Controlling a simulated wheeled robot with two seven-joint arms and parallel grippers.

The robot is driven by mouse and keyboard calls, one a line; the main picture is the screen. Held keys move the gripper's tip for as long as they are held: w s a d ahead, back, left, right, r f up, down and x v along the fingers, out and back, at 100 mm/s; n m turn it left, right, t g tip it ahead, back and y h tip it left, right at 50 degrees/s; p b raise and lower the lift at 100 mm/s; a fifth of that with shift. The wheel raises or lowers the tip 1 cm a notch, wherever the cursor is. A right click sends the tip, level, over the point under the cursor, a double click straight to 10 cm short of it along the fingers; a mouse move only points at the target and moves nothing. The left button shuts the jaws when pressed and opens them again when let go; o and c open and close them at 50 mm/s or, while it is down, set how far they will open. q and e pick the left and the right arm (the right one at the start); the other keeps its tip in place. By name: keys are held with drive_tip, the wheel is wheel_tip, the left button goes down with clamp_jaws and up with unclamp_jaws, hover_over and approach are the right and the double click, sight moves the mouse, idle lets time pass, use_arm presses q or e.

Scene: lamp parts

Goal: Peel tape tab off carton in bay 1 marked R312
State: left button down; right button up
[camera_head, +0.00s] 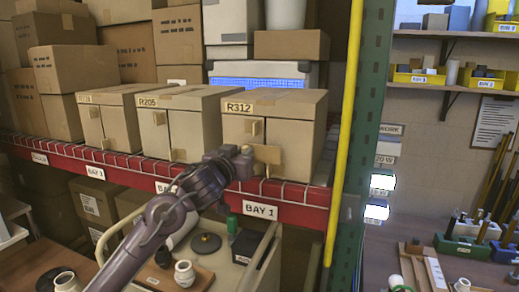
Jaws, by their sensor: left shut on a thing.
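The carton marked R312 (303,113) is a tan box upright on the shelf above the BAY 1 label (260,210). Its R312 label (238,107) is at the upper left of its front. A small tan piece (258,128) stands out from the upper front. A tan tape tab (267,154) shows lower on the front, beside my gripper. My left gripper (247,155) reaches in from the lower left and is shut on the tab at the carton's front; its fingertips are small and partly hidden. My right gripper is not in view.
The carton marked R205 (190,127) stands just left of R312, with another carton (108,120) beyond it. A yellow post (346,120) and green upright (368,100) close off the right. A cart (268,240) with small parts stands below the red shelf beam.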

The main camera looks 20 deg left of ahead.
use_arm(q)
drive_tip(key=s+p, duration=0.1)
drive_tip(key=s, duration=0.5)
drive_tip(key=shift+d, duration=0.2)
drive_tip(key=shift+f, duration=0.1)
idle(0.5)
drive_tip(key=s+d+f+m+h+b, duration=0.1)
drive_tip(key=s+d+f+h, duration=0.1)
drive_tip(key=d+f, duration=0.45)
drive_tip(key=s+d+f+m+h+b, duration=0.1)
drive_tip(key=s+d+f, duration=0.15)
drive_tip(key=f, duration=0.75)
drive_tip(key=s+d+f+n+y, duration=0.1)
drive_tip(key=s+d+f+y, duration=0.1)
drive_tip(key=s+f, duration=0.7)
drive_tip(key=shift+d+f+b, duration=0.4)
drive_tip(key=shift+d+f, duration=0.25)
drive_tip(key=shift+f, duration=0.05)
